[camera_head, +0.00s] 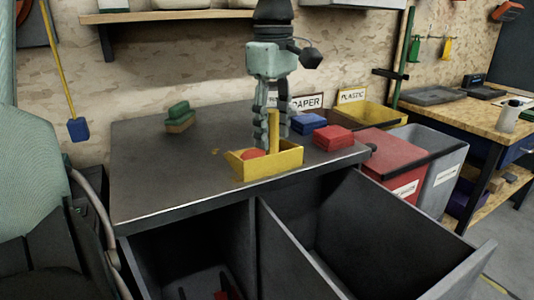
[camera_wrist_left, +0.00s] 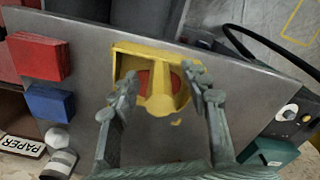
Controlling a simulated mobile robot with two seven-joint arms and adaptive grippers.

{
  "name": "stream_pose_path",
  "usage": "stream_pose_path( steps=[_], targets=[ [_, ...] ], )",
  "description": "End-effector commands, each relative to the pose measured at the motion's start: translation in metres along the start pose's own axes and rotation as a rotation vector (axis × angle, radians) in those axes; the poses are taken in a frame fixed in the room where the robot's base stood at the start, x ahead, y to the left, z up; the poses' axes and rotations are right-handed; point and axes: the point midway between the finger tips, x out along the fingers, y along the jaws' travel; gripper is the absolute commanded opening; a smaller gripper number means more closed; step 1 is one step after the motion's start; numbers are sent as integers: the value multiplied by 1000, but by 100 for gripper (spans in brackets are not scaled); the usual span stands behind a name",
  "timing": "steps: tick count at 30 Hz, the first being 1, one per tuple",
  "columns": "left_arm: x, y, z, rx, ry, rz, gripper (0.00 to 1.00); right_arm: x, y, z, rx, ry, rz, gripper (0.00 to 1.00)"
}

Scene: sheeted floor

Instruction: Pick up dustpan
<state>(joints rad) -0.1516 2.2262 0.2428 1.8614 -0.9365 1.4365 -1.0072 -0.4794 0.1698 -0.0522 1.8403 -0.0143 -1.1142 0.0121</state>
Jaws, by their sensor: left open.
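The yellow dustpan (camera_head: 278,163) stands on the dark grey bench top near its front edge, with its handle pointing up. A red item (camera_head: 252,154) shows inside its pan. My left gripper (camera_head: 271,138) points down over the dustpan, with its fingers on either side of the upright handle. In the left wrist view the dustpan (camera_wrist_left: 126,63) lies beyond and between the spread fingers of the gripper (camera_wrist_left: 162,85), and the handle end points towards the camera. I cannot tell whether a finger touches the handle. My right gripper is not in view.
A green-topped brush-like block (camera_head: 179,117) lies on the bench (camera_head: 150,180) at left. Blue (camera_head: 308,124) and red blocks (camera_head: 333,137) lie right of the dustpan. Open dark bins (camera_head: 350,235) gape below the bench front. Red (camera_head: 395,152) and grey bins stand right.

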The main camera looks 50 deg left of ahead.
Motion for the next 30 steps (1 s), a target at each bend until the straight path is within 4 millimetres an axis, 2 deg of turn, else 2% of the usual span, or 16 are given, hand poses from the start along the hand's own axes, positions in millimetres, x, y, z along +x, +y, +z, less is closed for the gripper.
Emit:
stream_pose_path(
  steps=[4, 15, 30],
  targets=[
    [0, 0, 0, 0, 0, 0, 46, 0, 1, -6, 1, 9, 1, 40],
    [0, 0, 0, 0, 0, -1, 0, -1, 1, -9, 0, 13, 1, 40],
    [-2, 0, 0, 0, 0, 1, 0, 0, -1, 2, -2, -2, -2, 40]
  ],
)
